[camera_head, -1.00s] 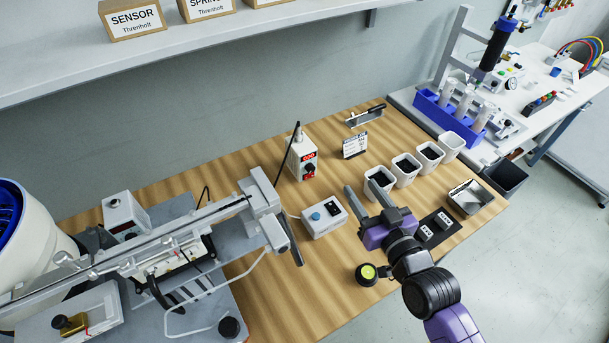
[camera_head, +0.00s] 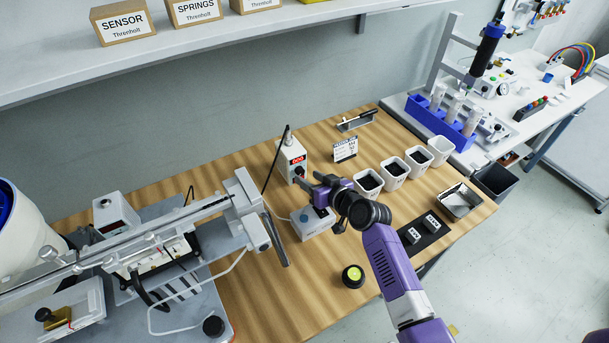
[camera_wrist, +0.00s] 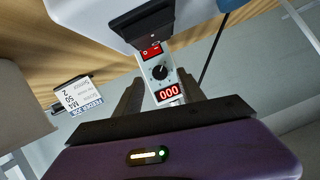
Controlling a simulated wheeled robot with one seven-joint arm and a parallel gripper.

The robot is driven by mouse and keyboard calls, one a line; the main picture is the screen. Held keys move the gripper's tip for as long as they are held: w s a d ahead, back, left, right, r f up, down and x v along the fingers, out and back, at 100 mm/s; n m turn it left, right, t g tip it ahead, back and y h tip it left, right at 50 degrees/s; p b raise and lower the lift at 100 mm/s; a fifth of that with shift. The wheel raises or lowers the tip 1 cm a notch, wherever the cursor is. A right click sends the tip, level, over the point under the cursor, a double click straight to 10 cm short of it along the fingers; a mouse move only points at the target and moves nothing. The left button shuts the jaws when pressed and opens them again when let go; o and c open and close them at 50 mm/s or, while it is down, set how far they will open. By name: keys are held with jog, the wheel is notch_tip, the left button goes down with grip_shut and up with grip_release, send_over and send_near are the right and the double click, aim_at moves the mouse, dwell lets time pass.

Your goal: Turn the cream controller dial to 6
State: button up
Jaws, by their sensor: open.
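The cream controller (camera_head: 291,160) stands upright on the wooden bench near the wall, with a red display on its front. In the wrist view its black round dial (camera_wrist: 159,72) sits between a red display reading 000 (camera_wrist: 169,92) and a red switch area (camera_wrist: 151,51). The number the dial points to is too small to read. My gripper (camera_head: 311,181) is open and empty, its fingers pointing toward the controller front. In the wrist view the dial shows beyond the space between the dark fingers (camera_wrist: 159,97), apart from them.
A white box with a blue button (camera_head: 310,224) lies just below my gripper. The gantry rail (camera_head: 165,238) is to the left. Several white bins (camera_head: 394,171) stand to the right, with a small label card (camera_head: 345,150) behind. A round black-and-yellow button (camera_head: 353,275) sits at the front.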

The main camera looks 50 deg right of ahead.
aim_at(302, 173)
jog(key=shift+x, duration=1.55)
grip_shut()
jog(key=shift+d+f+b, duration=0.1)
jog(key=shift+b, duration=0.2)
